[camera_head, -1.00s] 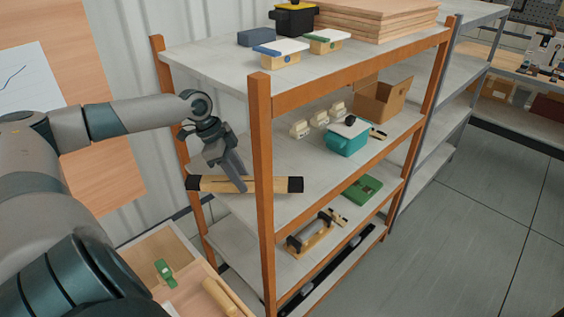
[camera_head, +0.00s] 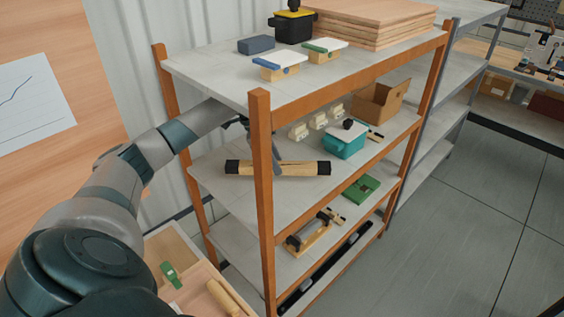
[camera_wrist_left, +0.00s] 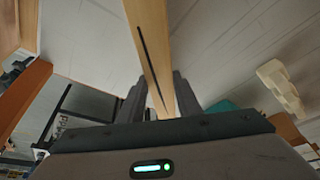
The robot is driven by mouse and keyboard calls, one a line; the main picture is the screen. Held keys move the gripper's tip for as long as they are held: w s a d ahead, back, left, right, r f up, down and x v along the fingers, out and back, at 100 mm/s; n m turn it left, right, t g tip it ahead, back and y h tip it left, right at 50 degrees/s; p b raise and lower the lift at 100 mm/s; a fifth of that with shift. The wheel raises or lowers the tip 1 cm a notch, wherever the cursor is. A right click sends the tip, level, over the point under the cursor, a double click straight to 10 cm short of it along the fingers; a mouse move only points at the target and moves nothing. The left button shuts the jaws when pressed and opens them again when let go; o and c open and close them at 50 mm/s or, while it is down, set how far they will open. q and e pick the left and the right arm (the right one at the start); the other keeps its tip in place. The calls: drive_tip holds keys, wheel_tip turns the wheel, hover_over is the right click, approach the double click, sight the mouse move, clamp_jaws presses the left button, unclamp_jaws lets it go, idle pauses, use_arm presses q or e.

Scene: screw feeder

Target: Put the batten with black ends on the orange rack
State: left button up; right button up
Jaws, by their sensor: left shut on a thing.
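The batten with black ends (camera_head: 302,168) lies level over the middle shelf of the orange rack (camera_head: 262,190), behind the front-left post. Whether it touches the shelf I cannot tell. My left gripper (camera_head: 278,168) is shut on its middle, reaching in from the left under the top shelf; the post partly hides the wrist. In the left wrist view the pale wooden batten (camera_wrist_left: 150,45) with a dark line runs between the two gripper fingers (camera_wrist_left: 160,98). My right gripper is not in view.
A teal box (camera_head: 344,146), several cream parts (camera_head: 318,121) and a cardboard box (camera_head: 378,104) stand farther along the middle shelf. A green item (camera_head: 361,188) is on a lower level. The top shelf holds boxes and stacked boards (camera_head: 375,22).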

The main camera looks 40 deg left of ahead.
sight(282, 164)
use_arm(q)
drive_tip(key=shift+w+d+p, duration=0.1)
drive_tip(key=shift+w+p, duration=0.2)
drive_tip(key=shift+w, duration=1.2)
wheel_tip(282, 164, down, 3)
drive_tip(key=shift+s+r+p, duration=0.1)
drive_tip(key=shift+r+p, duration=0.05)
drive_tip(key=shift+p, duration=0.85)
drive_tip(key=shift+f, duration=0.4)
drive_tip(key=o, duration=1.2)
